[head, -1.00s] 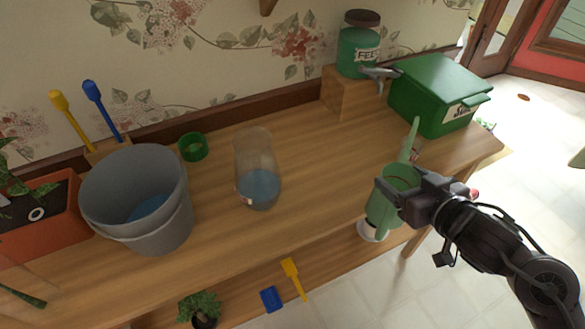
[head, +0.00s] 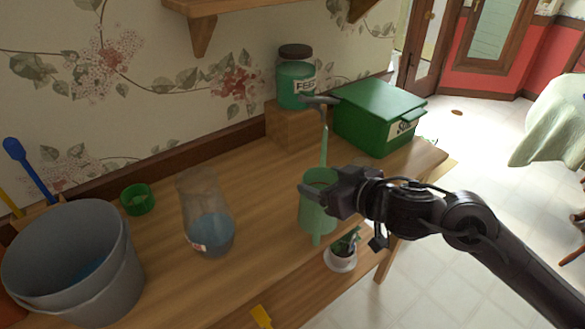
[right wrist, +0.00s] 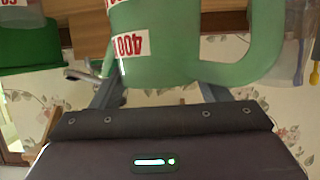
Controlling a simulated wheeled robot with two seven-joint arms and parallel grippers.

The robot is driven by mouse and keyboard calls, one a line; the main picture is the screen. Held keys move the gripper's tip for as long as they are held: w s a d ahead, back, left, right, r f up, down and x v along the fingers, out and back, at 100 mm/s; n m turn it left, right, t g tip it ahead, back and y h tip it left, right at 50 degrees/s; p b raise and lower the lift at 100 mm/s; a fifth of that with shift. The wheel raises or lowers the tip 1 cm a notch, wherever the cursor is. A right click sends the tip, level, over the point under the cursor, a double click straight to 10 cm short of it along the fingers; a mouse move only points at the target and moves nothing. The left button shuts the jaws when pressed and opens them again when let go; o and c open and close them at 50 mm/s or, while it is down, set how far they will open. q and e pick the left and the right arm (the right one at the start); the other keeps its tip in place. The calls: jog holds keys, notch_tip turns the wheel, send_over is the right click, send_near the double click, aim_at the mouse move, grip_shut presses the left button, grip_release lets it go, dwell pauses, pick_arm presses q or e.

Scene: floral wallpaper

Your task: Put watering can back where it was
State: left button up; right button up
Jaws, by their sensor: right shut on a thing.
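The light green watering can (head: 318,214) is held over the front right part of the wooden table in the head view. Its long spout rises toward the back, with a grey head in front of the feed jar. My right gripper (head: 318,193) is shut on the can's body from the right. In the right wrist view, the can (right wrist: 165,62) fills the space between the fingers (right wrist: 150,95), with a red "400" label and its handle at the right. I cannot tell whether the can's base touches the table. My left gripper is not in view.
A green box (head: 375,122) and a feed jar (head: 296,84) on a wooden block (head: 287,127) stand behind the can. A potted plant (head: 341,257) sits lower, near the edge.

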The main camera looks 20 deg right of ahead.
jog(key=r+x, duration=0.1)
jog(key=x, duration=1)
jog(key=shift+w, duration=0.3)
jog(key=shift+f, duration=0.1)
jog(key=shift+f, duration=0.15)
jog(key=o, duration=1.8)
jog(key=p+v, duration=0.1)
jog(key=v, duration=1.1)
jog(key=shift+s+a, duration=0.1)
